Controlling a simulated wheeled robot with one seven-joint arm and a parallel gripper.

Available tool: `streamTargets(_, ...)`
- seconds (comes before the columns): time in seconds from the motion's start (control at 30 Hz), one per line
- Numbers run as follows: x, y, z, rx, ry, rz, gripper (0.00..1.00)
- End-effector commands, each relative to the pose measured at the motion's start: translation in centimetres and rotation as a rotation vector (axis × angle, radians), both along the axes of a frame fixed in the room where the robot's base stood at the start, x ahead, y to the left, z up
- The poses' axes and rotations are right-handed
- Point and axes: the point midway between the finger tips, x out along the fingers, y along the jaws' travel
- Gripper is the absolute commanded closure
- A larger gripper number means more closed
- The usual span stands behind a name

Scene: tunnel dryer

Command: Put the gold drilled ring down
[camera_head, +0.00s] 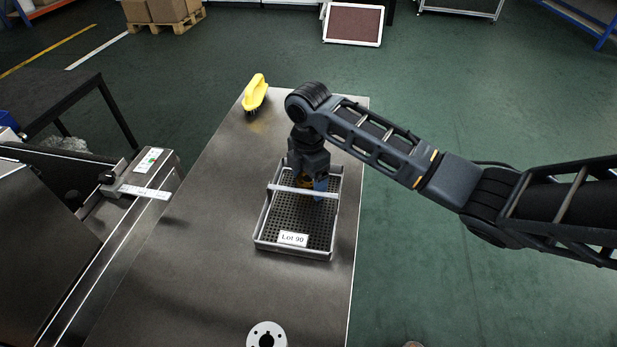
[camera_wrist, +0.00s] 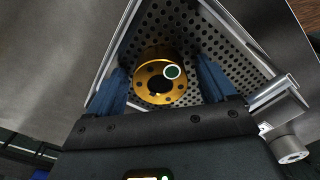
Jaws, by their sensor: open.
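The gold drilled ring (camera_wrist: 153,89) sits on the perforated floor of a metal tray, between the blue fingers of my gripper (camera_wrist: 165,88). The fingers are open, with a gap on each side of the ring. A round green and white mark shows at the ring's edge. In the head view my gripper (camera_head: 311,186) reaches down into the far part of the tray (camera_head: 264,226), and the ring is mostly hidden behind it. The tray carries a white tag reading "Lot 90" (camera_head: 293,239) at its near end and a bar across it.
The tray stands on a steel table (camera_head: 208,240). A yellow brush (camera_head: 256,91) lies at the table's far end. A grey flanged disc (camera_head: 266,336) is at the near edge. A dark machine with a rail (camera_head: 112,262) stands left. Bare table lies left of the tray.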

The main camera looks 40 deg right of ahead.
Motion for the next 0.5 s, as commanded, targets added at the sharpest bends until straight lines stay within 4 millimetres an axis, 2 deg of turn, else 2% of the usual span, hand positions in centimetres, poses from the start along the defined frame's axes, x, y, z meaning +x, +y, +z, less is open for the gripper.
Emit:
streamTargets(0.27, 0.1, 0.0, 1.1, 0.0, -0.001, 0.001, 0.16)
streamTargets(0.5, 0.1, 0.0, 5.7, -0.001, -0.004, 0.001, 0.16)
